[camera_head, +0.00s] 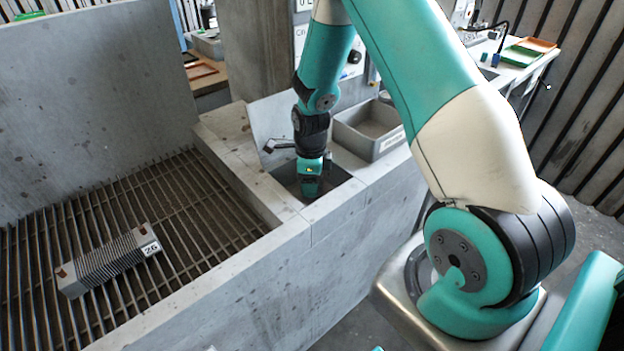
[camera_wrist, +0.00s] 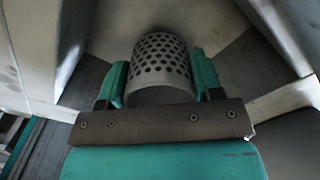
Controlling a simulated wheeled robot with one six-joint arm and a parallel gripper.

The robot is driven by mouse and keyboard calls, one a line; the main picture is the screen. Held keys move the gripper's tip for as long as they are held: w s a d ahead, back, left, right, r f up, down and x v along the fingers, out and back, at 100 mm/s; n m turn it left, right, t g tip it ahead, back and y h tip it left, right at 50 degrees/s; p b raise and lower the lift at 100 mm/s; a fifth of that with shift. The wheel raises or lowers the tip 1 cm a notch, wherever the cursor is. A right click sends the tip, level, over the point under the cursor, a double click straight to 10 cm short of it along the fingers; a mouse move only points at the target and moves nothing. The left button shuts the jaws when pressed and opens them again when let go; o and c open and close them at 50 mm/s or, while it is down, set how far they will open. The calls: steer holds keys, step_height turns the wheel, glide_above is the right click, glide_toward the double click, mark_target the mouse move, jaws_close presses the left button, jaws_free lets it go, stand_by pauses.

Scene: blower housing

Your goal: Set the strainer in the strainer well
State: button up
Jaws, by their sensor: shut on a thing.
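My gripper (camera_head: 311,188) points down into the square strainer well (camera_head: 343,190) in the concrete ledge in the head view. In the wrist view, my gripper (camera_wrist: 160,76) has its two teal fingers on either side of the strainer (camera_wrist: 162,62), a grey cylinder with rows of round holes. It is shut on the strainer. The strainer is hidden in the head view behind the gripper and the well's edge. I cannot tell whether the strainer touches the bottom of the well.
A raised grey plate (camera_head: 268,122) stands at the well's back left. A finned block marked 26 (camera_head: 108,262) lies on the floor grating (camera_head: 195,225) at left, below the concrete wall's edge.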

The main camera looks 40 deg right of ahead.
steer(key=shift+f+b, duration=0.55)
steer(key=shift+f, duration=0.45)
steer(key=shift+s+f+b, duration=0.1)
steer(key=shift+f+b, duration=0.4)
steer(key=shift+b, duration=0.05)
steer(key=shift+s+a+f+g, duration=0.25)
steer(key=shift+s+f+g, duration=0.05)
steer(key=shift+s+f, duration=0.4)
steer(key=shift+c, duration=0.5)
steer(key=o, duration=1.2)
steer(key=shift+w+f, duration=0.15)
steer(key=shift+w, duration=0.1)
steer(key=shift+c, duration=0.2)
steer(key=shift+r, duration=0.2)
